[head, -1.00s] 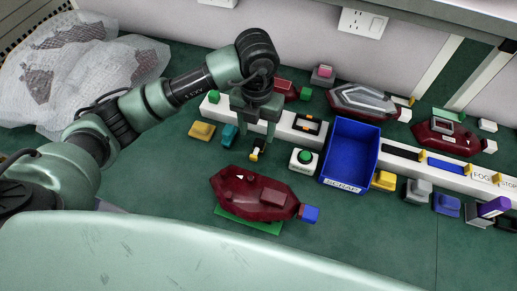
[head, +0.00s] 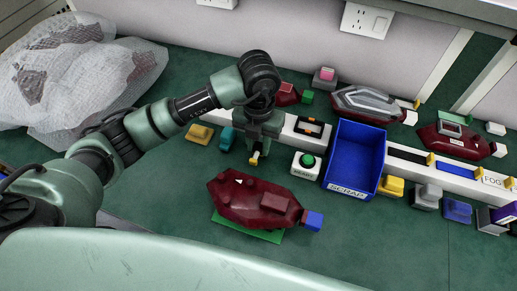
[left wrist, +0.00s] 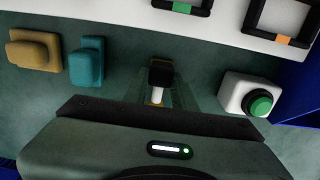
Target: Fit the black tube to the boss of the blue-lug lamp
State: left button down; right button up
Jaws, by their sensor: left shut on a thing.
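The blue-lug lamp (head: 262,208) is a dark red, elongated body lying on a green pad (head: 232,229), with a blue block (head: 314,221) at its right end. Small raised bumps and a white triangle show on its top left; I cannot tell which bump is the boss. My left gripper (head: 256,150) points down behind the lamp, apart from it. It is shut on a small black piece with a yellow end, apparently the black tube (left wrist: 161,76), which shows between the fingers in the left wrist view. My right gripper is not in view.
A blue scrap bin (head: 352,158) and a white box with a green button (head: 306,165) stand right of the gripper. Yellow (head: 200,134) and teal (head: 226,139) blocks stand left. A long white rack (head: 410,158) runs behind. Green table is clear in front.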

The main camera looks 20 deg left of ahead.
aim_at(258, 147)
pick_arm(q)
notch_tip(258, 147, up, 20)
jog(key=p, duration=0.1)
dwell(0.5)
jog(key=c, duration=2.1)
grip_release()
jog(key=shift+p, duration=0.3)
grip_shut()
